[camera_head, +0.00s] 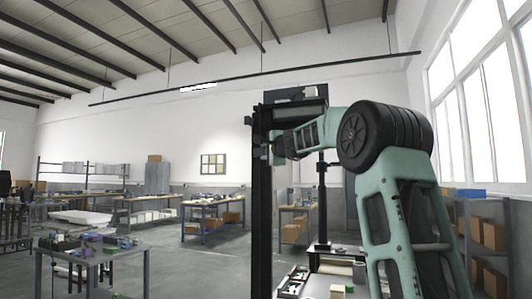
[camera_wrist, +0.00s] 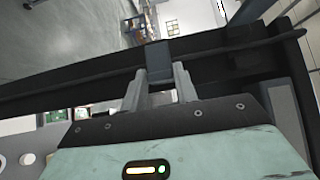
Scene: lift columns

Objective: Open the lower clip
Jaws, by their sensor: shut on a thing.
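In the wrist view, the two grey fingers of my gripper (camera_wrist: 160,76) are closed on a small dark blue-grey block (camera_wrist: 154,49), which appears to be the clip. The block sits against a long dark column (camera_wrist: 75,82) that runs across the picture. In the head view, my gripper (camera_head: 270,149) is at the upper part of the tall dark column (camera_head: 261,215), at its right side. The clip itself is too small to make out there, and I cannot tell its open or shut state.
A workbench with parts and a green item (camera_head: 349,289) stands low beside the column. A table with small parts (camera_head: 92,247) is at the left. Shelves with boxes (camera_head: 488,235) stand at the right. Open grey floor (camera_head: 190,265) lies between the tables.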

